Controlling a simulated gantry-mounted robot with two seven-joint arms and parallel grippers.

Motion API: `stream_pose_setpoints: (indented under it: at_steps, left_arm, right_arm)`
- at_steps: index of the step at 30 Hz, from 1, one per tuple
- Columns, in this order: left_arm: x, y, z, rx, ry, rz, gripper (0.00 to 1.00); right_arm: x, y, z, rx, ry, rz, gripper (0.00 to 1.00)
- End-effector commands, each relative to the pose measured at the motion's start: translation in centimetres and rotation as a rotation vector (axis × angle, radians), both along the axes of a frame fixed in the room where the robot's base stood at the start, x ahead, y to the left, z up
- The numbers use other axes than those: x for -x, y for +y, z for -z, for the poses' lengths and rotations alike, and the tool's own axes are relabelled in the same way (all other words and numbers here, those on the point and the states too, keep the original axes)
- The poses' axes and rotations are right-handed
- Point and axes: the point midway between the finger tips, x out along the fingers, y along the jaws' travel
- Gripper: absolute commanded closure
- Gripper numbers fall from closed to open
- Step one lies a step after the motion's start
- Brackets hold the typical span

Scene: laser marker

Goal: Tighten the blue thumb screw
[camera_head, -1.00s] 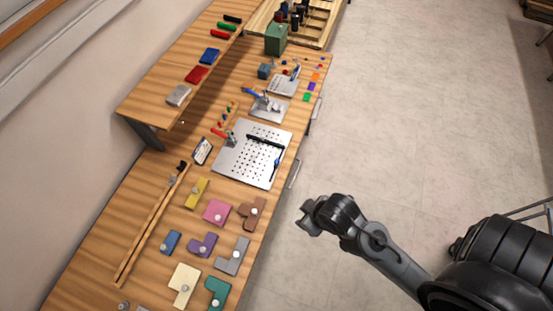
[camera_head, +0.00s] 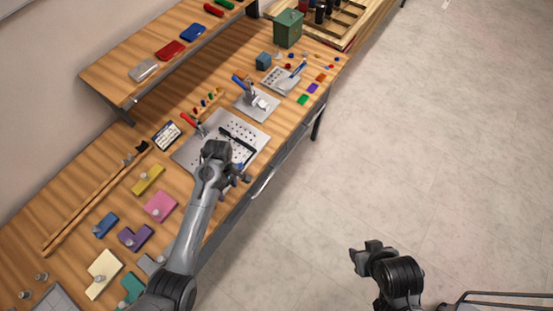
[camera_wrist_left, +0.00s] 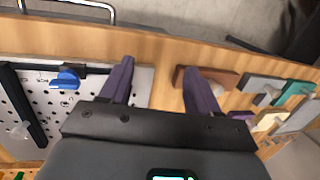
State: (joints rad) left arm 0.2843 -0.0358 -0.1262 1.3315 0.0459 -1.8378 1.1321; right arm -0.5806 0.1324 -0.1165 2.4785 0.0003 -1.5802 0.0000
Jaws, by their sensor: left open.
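The perforated metal plate (camera_head: 190,153) lies on the bench, with a black bar (camera_head: 238,141) across it. In the left wrist view, the blue thumb screw (camera_wrist_left: 66,78) sits on the black bar at the plate (camera_wrist_left: 143,88). It is left of my left gripper (camera_wrist_left: 158,70), whose open, empty dark purple fingers point at the bench edge strip between the plate and a brown block. In the head view my left gripper (camera_head: 240,173) is over the plate's front right edge, and the screw cannot be told apart there. My right gripper (camera_head: 368,254) hangs over the floor, its jaws unclear.
A red-handled clamp (camera_head: 194,124) stands on the plate's far left side. A blue-handled clamp (camera_head: 256,103) stands beyond the plate. Coloured blocks, such as a pink one (camera_head: 160,206), lie on the near bench. A raised shelf (camera_head: 105,80) runs along the back.

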Motion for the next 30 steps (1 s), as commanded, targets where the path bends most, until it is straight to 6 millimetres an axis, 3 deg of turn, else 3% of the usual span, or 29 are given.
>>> stream_pose_setpoints:
  at_steps: [1,6,9,12,17,30]
  left_arm:
    - [-2.6,-0.4,-0.7,0.005,-0.037,0.003,0.38]
    - [-8.4,-1.3,-5.5,0.017,-0.154,0.010,0.38]
    - [-10.2,-1.5,-7.3,0.019,-0.196,0.012,0.38]
    - [-10.9,-1.5,-7.9,0.019,-0.213,0.013,0.38]
    - [-11.0,-1.5,-6.6,0.019,-0.216,0.013,0.38]
    - [-11.0,-1.5,0.2,0.018,-0.218,0.014,0.38]
  right_arm:
    - [0.0,0.1,1.4,-0.002,-0.001,0.000,0.52]
    - [0.0,0.3,2.7,-0.010,-0.002,0.002,0.52]
    - [0.0,0.5,3.0,-0.015,-0.002,0.002,0.52]
    - [0.0,0.7,3.0,-0.021,-0.001,0.004,0.52]
    - [-0.1,0.6,2.9,-0.020,-0.002,0.006,0.52]
    - [-0.1,0.3,3.1,-0.008,-0.003,0.000,0.52]
